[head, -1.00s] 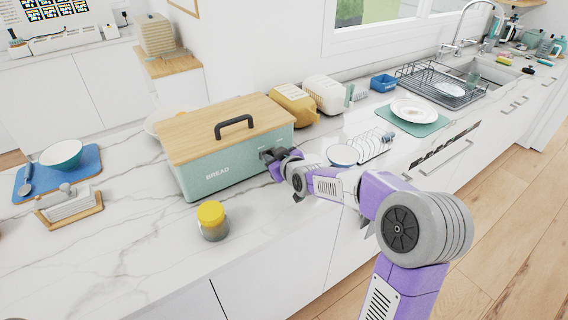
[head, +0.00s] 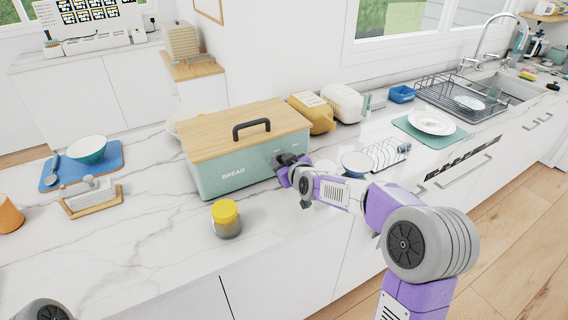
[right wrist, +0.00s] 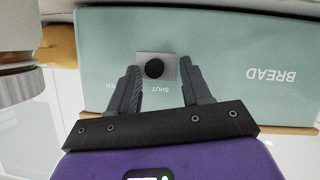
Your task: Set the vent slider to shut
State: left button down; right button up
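The bread bin (head: 235,172) is pale green with a wooden lid and a black handle, and stands on the marble counter. In the right wrist view the bin front (right wrist: 225,65) appears upside down. The word SHUT is printed near the plate's lower right in that view; part of another word shows by the left finger. My right gripper (head: 284,164) is at the bin's front right end. Its fingers (right wrist: 161,72) are open, one either side of the knob, with gaps visible. My left gripper is out of view.
A yellow-lidded jar (head: 226,218) stands in front of the bin. A mustard toaster (head: 312,113) is behind the bin. A butter dish (head: 92,195) is at left, with clear counter between.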

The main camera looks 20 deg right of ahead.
jog(key=p+v, duration=0.1)
jog(key=v, duration=0.6)
jog(key=shift+s, duration=0.25)
dwell(0.4)
